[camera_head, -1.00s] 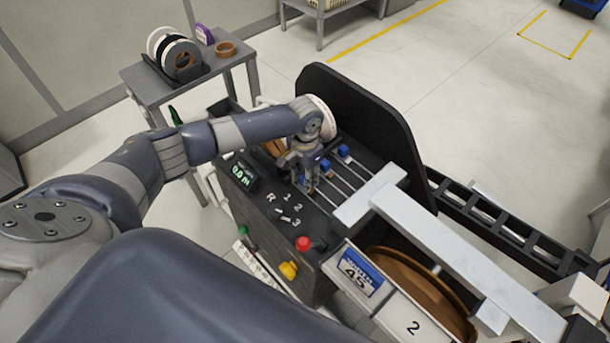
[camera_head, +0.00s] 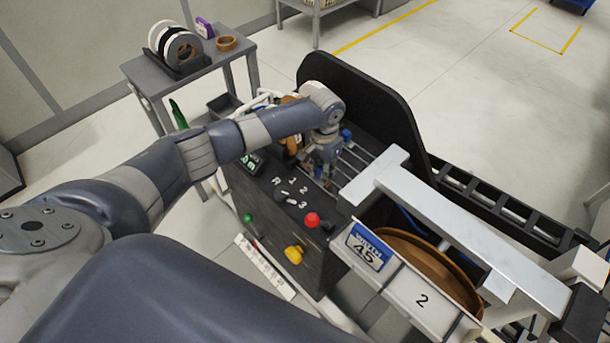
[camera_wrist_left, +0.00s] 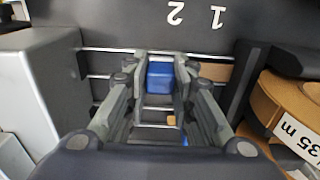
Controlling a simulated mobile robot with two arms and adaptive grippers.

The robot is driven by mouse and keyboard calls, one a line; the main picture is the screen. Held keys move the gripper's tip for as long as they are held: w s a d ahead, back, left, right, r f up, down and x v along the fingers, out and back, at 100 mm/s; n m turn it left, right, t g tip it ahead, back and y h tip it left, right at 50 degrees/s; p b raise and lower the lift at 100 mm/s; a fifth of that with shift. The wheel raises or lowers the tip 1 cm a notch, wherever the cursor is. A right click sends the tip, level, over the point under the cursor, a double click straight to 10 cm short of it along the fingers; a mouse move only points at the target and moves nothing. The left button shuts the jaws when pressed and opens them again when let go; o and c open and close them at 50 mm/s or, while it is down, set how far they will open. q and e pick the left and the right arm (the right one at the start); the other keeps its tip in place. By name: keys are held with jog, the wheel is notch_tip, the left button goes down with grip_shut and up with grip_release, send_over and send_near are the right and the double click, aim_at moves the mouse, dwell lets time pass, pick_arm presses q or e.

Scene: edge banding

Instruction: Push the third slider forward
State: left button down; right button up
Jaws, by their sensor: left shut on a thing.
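My left gripper (camera_head: 325,178) is over the slider rails (camera_head: 353,158) on top of the dark machine. In the left wrist view the fingers (camera_wrist_left: 160,78) are closed around a blue slider block (camera_wrist_left: 160,76), one on each side. Another blue slider (camera_head: 346,135) shows just right of the gripper in the head view. The gripper and wrist hide part of the rails, so I cannot tell which rail the held slider is on. My right gripper is in neither view.
The machine's front has a dial marked R, 1, 2, 3, a red button (camera_head: 312,220) and a yellow knob (camera_head: 293,255). A black upright panel (camera_head: 370,105) stands behind the rails. A brown tape roll (camera_wrist_left: 290,105) is beside the gripper.

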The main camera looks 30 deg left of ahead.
aim_at(333, 190)
pick_arm(q)
jog(key=d, duration=0.1)
jog(key=s+d+p, duration=0.1)
jog(key=d, duration=0.1)
jog(key=shift+s+d+r+p, duration=0.2)
jog(key=shift+r+p, duration=0.1)
jog(key=shift+p, duration=0.05)
jog(key=shift+d+f, duration=0.15)
jog(key=shift+d, duration=0.15)
jog(key=shift+d+f, duration=0.1)
jog(key=shift+f, duration=0.05)
jog(key=c, duration=1.6)
grip_release()
jog(key=shift+c, duration=0.2)
jog(key=shift+d, duration=0.1)
jog(key=shift+r, duration=0.3)
notch_tip(333, 190, up, 12)
jog(key=shift+f, duration=0.25)
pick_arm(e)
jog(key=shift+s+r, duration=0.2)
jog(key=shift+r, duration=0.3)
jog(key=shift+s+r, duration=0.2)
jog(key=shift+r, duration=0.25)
pick_arm(q)
jog(key=shift+s, duration=0.1)
